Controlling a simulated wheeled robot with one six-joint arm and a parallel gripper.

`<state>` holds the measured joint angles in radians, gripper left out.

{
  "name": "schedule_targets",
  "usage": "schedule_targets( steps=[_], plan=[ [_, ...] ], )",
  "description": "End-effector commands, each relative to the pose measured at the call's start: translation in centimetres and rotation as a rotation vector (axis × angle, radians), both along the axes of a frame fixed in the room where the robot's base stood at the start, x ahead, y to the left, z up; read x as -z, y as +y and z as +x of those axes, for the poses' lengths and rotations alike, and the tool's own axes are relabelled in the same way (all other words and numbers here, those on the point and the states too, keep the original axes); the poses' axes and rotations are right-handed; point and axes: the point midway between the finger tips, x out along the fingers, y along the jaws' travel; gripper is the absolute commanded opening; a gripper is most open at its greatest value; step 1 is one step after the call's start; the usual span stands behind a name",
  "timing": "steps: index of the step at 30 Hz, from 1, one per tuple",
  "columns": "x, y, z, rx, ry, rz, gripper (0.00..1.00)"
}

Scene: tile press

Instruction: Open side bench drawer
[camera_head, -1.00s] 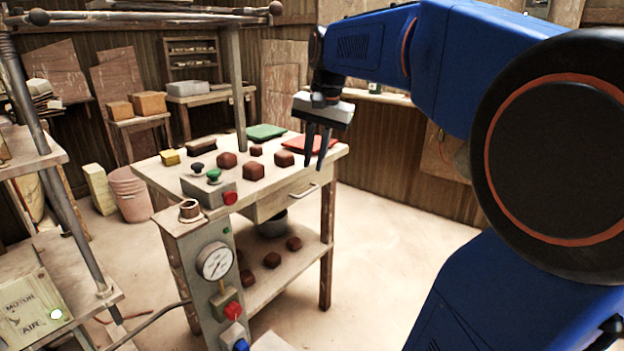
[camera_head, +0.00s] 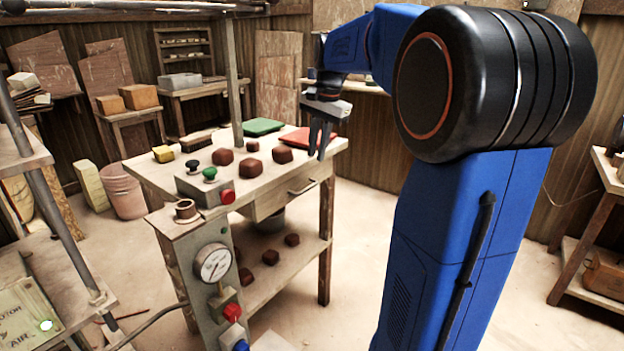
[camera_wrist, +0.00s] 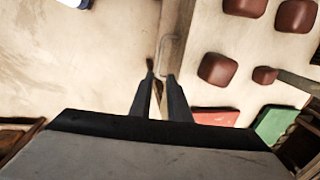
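The side bench drawer (camera_head: 270,203) sits under the top of the wooden bench (camera_head: 160,183). It looks shut, its front flush with the bench side. Its metal bar handle (camera_head: 302,188) is on that front and also shows in the wrist view (camera_wrist: 166,52). My gripper (camera_head: 317,157) points down at the bench's right edge, near the handle and apart from it in the head view. In the wrist view its two fingers (camera_wrist: 160,76) are parted with nothing between them, and the handle shows just beyond the tips.
Several brown blocks (camera_head: 282,154), a green pad (camera_head: 262,127) and a red pad (camera_head: 318,137) lie on the bench top. A control box (camera_head: 206,186) and a pressure gauge (camera_head: 213,263) are at its near end. The floor (camera_head: 355,245) right of the bench is clear.

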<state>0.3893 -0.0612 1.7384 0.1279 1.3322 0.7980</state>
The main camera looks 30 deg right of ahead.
Motion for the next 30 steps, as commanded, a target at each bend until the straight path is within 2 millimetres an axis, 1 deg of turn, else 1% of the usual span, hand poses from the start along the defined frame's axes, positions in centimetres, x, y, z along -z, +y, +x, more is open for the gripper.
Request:
schedule_targets(
  steps=[1,9,15,21,30],
  plan=[
    [1.0,0.1,0.1,0.000,0.003,0.001,0.16],
    [5.6,0.4,0.9,-0.001,0.003,0.001,0.16],
    [8.4,0.6,1.4,-0.001,0.003,0.001,0.16],
    [9.7,0.7,1.7,-0.001,0.000,0.000,0.16],
    [10.0,0.7,1.7,-0.001,0.000,0.000,0.16]
  ],
)
